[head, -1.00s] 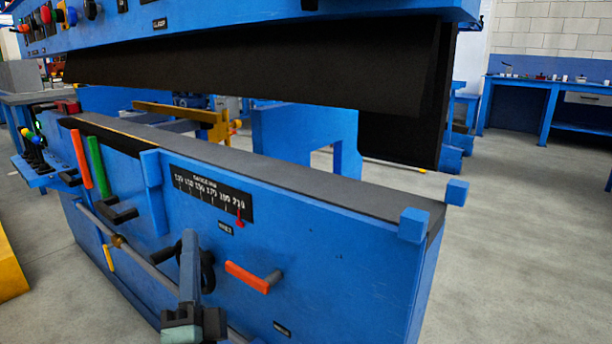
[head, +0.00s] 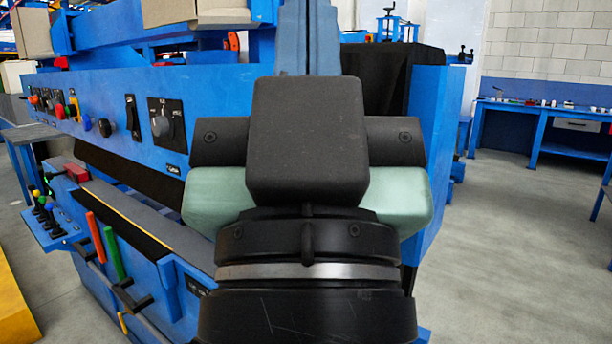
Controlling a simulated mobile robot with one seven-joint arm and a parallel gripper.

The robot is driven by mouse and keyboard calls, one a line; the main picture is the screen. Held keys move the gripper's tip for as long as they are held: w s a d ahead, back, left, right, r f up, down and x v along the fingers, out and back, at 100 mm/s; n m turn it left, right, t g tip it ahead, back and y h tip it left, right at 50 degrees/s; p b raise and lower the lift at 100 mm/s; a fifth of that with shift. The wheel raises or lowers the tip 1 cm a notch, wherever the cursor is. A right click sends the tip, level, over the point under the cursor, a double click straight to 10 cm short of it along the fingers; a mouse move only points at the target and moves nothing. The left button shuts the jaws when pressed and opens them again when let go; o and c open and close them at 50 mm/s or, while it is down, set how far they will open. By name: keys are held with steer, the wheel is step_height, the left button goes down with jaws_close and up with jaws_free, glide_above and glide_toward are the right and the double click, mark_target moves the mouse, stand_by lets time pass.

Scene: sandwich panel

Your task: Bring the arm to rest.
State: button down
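My gripper (head: 307,38) fills the middle of the head view, very near the camera. Its black wrist with a silver ring stands at the bottom, pale green body parts flank a black block, and two blue-grey fingers point upward. The fingers lie side by side with only a thin dark line between them. Their tips are cut off by the top edge, and no object shows between them. The arm hides the middle and right of the blue machine (head: 215,95) behind it.
The machine's panel carries several knobs and switches (head: 160,122). An orange lever (head: 95,238) and a green lever (head: 113,253) stand at its lower left. A blue workbench (head: 545,112) is at the back right. Grey floor (head: 515,240) is open on the right.

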step_height(320, 180, up, 28)
steer(key=p, duration=2.6)
steer(key=shift+r, duration=0.2)
steer(key=shift+a, duration=0.1)
